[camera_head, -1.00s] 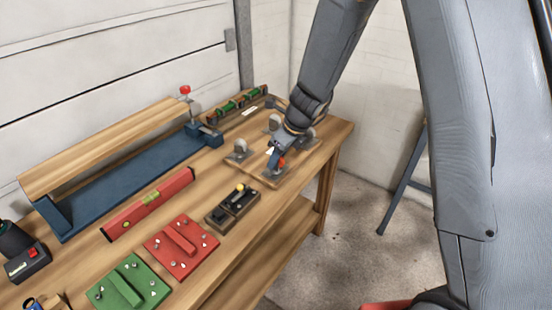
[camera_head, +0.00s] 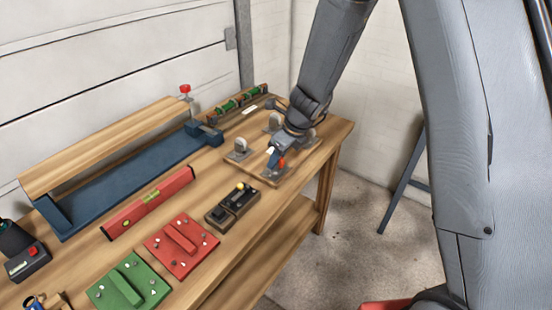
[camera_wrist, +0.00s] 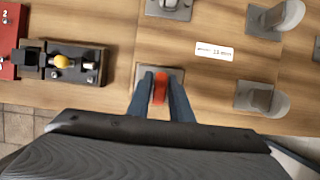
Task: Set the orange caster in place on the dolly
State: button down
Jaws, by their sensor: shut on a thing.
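The dolly (camera_head: 256,166) is a flat wooden board on the far right end of the workbench, with grey casters (camera_head: 239,149) on grey plates around it. My gripper (camera_head: 279,157) points down over its near corner. It is shut on the orange caster (camera_wrist: 160,86), which also shows as a small orange patch in the head view (camera_head: 282,162). In the wrist view the two blue fingers stand on either side of the orange wheel, with a grey plate (camera_wrist: 142,75) around or under it. I cannot tell whether the caster is fully seated; the fingers hide its sides.
A black block with a yellow knob (camera_head: 240,190) lies left of the dolly. A white label (camera_wrist: 213,51) lies on the dolly.

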dwell(0.3)
jog(key=c, duration=1.2)
grip_release()
jog(key=shift+r+p, duration=3.55)
jog(key=shift+p, duration=0.7)
